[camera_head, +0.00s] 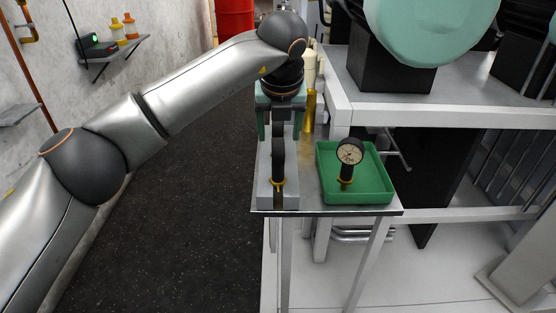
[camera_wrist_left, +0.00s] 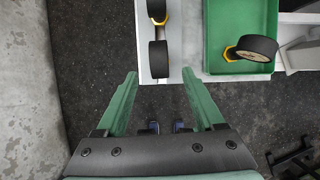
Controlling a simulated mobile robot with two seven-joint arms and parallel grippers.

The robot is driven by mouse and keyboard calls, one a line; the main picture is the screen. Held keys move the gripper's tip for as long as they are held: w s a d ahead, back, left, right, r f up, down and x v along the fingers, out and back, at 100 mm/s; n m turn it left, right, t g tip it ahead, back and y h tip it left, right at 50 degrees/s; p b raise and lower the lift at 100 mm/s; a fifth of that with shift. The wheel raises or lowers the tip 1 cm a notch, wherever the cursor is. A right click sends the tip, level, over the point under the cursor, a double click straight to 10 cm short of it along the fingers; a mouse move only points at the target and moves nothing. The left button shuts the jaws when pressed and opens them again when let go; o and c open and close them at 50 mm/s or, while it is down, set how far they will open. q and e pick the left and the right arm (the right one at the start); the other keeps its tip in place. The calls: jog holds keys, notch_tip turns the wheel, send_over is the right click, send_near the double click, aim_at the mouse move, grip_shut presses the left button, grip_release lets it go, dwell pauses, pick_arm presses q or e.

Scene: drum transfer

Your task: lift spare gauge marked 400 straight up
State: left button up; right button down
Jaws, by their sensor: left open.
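A gauge (camera_head: 350,152) with a pale round dial, black case and yellow collar stands in the green tray (camera_head: 388,190); its marking is too small to read. The wrist view shows its black case (camera_wrist_left: 257,46) from above. A grey holder (camera_head: 263,190) left of the tray carries black gauge-like parts (camera_head: 278,160) seen edge-on, with a yellow collar; no dial face shows there. My left gripper (camera_head: 279,132) is over the holder, left of and apart from the tray gauge. In the wrist view its green fingers (camera_wrist_left: 160,76) are spread and empty. My right gripper is not visible.
The tray and holder stand on a small table (camera_head: 310,211). A yellow cylinder (camera_head: 309,112) stands behind the holder. A white-framed bench (camera_head: 440,116) with a large teal drum (camera_head: 430,25) rises behind and to the right. The dark floor (camera_head: 170,220) at left is clear.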

aim_at(278, 159)
pick_arm(q)
jog(key=p+x, duration=0.1)
jog(key=x, duration=1)
jog(key=shift+f, duration=0.2)
grip_shut()
jog(key=shift+r, duration=0.1)
dwell(0.4)
